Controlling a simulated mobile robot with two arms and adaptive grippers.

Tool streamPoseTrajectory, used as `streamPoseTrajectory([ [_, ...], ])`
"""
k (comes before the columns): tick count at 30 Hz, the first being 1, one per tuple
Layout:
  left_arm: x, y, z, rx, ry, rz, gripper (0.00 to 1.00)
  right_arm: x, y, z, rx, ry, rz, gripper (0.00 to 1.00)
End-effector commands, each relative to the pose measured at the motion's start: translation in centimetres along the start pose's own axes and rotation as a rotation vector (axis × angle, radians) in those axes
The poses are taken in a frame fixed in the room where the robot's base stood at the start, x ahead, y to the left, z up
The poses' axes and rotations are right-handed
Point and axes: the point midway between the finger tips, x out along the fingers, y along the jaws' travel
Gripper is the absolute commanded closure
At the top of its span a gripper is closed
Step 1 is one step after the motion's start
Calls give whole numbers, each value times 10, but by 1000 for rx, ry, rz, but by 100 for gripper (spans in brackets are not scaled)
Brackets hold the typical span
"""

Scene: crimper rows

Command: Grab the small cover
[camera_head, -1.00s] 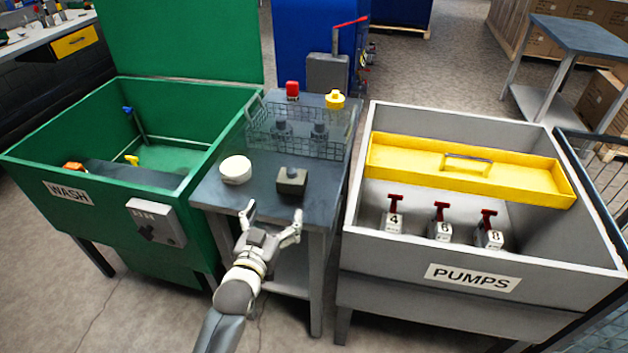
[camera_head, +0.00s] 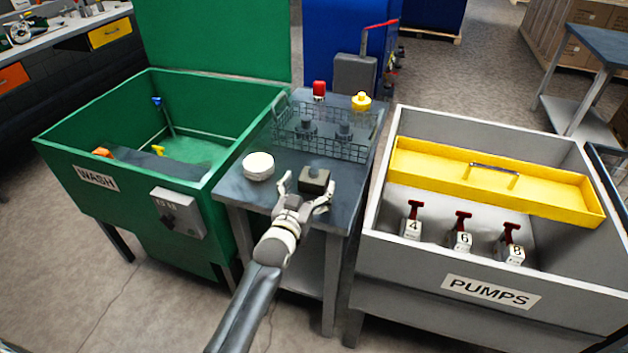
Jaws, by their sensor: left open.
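The small cover (camera_head: 318,178), a dark olive block with a round knob on top, sits on the grey table between the two tubs. My left gripper (camera_head: 306,186) is open at the near side of the small cover, one finger to its left and one by its right front corner. I cannot tell whether the fingers touch it. The gripper is empty. My right gripper is not in view.
A round white tub (camera_head: 258,167) stands left of the cover. Behind is a wire basket (camera_head: 322,135) with dark parts, plus a red-topped item (camera_head: 319,90) and a yellow one (camera_head: 361,101). The green WASH tub (camera_head: 215,190) and grey PUMPS tub (camera_head: 400,268) flank the table.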

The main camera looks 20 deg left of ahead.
Motion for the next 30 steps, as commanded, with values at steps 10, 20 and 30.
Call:
streamPoseTrajectory([
  [10,20,0,0,0,0,0,11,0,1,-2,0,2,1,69],
  [20,20,0,0,0,0,0,35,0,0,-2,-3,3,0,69],
  [30,20,0,-2,0,5,0,72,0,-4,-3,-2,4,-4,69],
])
